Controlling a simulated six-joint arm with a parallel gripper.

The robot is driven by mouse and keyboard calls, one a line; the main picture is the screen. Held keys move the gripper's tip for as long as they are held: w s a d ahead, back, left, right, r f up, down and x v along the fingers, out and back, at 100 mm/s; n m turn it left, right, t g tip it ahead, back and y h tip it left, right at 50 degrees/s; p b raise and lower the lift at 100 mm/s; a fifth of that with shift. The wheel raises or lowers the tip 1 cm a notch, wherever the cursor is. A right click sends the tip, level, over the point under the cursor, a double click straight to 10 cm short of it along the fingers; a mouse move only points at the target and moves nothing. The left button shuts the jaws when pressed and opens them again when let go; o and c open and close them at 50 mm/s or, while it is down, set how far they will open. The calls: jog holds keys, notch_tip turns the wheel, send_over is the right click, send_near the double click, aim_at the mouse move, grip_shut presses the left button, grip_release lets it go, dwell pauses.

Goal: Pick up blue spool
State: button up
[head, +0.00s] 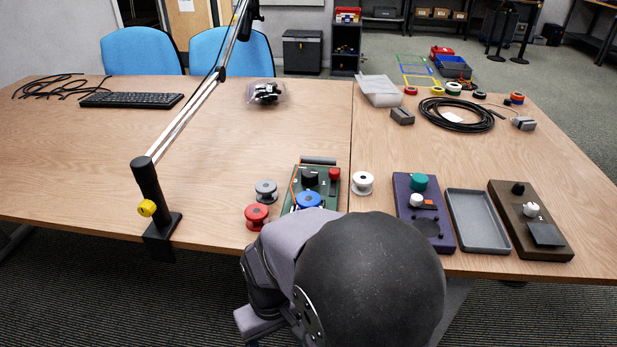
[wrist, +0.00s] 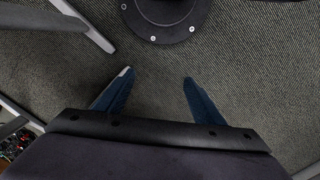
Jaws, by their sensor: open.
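The blue spool (head: 308,200) sits at the front of the green device board (head: 318,177) near the table's front edge in the head view. My arm's large dark joint covers the area just in front of it, and the spool's lower part is partly hidden. My gripper (wrist: 157,83) shows in the wrist view with its two blue fingers apart and nothing between them. It is over the dark carpet, and the spool is not in that view.
A red spool (head: 257,216), a grey spool (head: 266,190) and a white spool (head: 363,182) stand nearby. A black lamp post (head: 148,190) rises at left. A purple device (head: 424,225), a grey tray (head: 476,245) and a brown device (head: 555,254) lie at right.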

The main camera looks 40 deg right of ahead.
jog(key=s+d+r+m+g+y+p, duration=0.1)
jog(key=s+d+r+m+p, duration=0.1)
jog(key=r+p, duration=0.85)
jog(key=s+d+r+m+g+p, duration=0.1)
jog(key=s+r+p, duration=0.1)
jog(key=r+p, duration=0.8)
notch_tip(320, 180, up, 5)
jog(key=m+t+h+p, duration=0.2)
jog(key=t+h+p, duration=0.3)
jog(key=p, duration=0.8)
send_over(308, 205)
jog(key=s, duration=0.1)
jog(key=shift+s+a+t+y, duration=0.1)
jog(key=shift+t+y, duration=0.6)
jog(key=shift+f, duration=0.1)
